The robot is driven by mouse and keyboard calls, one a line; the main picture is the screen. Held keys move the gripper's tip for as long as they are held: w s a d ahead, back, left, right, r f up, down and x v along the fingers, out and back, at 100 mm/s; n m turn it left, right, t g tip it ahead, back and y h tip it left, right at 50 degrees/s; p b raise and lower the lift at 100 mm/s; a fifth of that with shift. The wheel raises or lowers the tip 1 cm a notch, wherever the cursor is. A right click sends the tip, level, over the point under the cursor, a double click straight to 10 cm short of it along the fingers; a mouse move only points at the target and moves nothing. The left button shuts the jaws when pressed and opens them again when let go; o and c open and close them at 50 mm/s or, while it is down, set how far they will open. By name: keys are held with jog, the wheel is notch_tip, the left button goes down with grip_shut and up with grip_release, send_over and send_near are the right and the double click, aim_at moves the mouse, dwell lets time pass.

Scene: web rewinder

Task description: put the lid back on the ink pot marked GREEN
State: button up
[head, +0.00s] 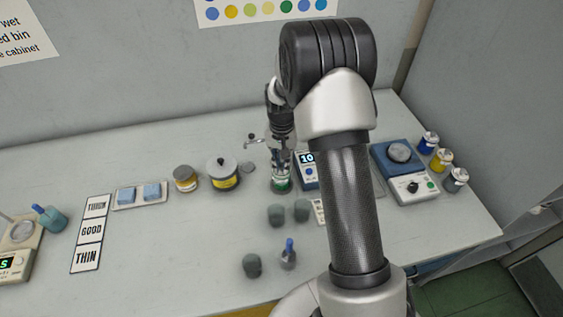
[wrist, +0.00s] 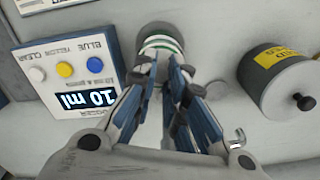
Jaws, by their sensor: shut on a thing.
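The ink pot with a green band (head: 281,184) stands on the bench below my gripper (head: 280,161). In the wrist view the pot's pale body and green band (wrist: 160,43) show just beyond the fingertips. My gripper (wrist: 166,72) is shut at the top of this pot, on what seems to be its lid. The fingers hide the lid, so I cannot tell whether it is seated or level.
A dosing unit (wrist: 68,70) reading 10 ml is close on one side of the pot. A lidded pot with a yellow label (head: 222,174) and a grey disc (head: 248,167) are on the other. Grey cups (head: 276,215) stand in front.

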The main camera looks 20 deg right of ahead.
dwell(0.3)
jog(key=o, duration=0.8)
jog(key=shift+o, duration=0.4)
jog(key=o, duration=0.4)
jog(key=shift+r, duration=0.1)
jog(key=shift+r+p, duration=2.55)
jog(key=shift+r, duration=0.85)
